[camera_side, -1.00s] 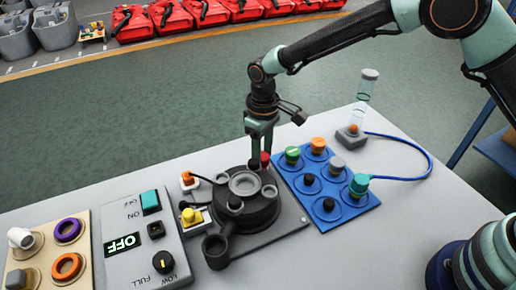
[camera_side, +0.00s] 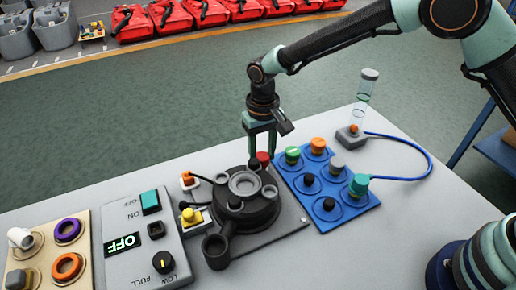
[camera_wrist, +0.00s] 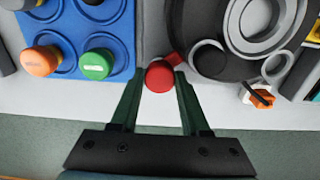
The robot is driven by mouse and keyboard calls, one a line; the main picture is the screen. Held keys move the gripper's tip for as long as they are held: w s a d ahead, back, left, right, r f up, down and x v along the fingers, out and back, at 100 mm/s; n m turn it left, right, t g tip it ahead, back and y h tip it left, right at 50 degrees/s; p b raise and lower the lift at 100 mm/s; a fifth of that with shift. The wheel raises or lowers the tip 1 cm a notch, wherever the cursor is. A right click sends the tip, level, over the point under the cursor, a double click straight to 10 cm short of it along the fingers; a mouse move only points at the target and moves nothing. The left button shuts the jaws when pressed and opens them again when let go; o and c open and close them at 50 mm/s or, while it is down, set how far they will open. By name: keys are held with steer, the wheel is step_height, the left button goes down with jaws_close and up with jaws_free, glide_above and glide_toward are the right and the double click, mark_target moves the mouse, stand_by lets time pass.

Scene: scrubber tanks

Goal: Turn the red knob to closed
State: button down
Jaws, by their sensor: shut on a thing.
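The red knob (camera_wrist: 160,77) sits between my gripper's two fingertips (camera_wrist: 158,82) in the wrist view, at the edge of the dark round tank unit. A short red arm of the knob points to the upper right there. In the side view the red knob (camera_side: 263,157) shows small, just below the fingers of my gripper (camera_side: 261,150), at the back of the dark unit (camera_side: 246,208). The gripper is shut on the knob. Part of the knob is hidden by a finger in the side view.
A blue board (camera_side: 327,214) with several coloured knobs stands close on the right. A grey panel (camera_side: 144,238) with an OFF display and a wooden board (camera_side: 48,248) lie on the left. An orange-topped plug (camera_side: 188,179) stands close to the unit. The table behind is clear.

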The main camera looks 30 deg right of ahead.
mark_target(262, 156)
steer(key=shift+r, duration=0.1)
steer(key=c, duration=0.7)
jaws_free()
step_height(262, 156, up, 12)
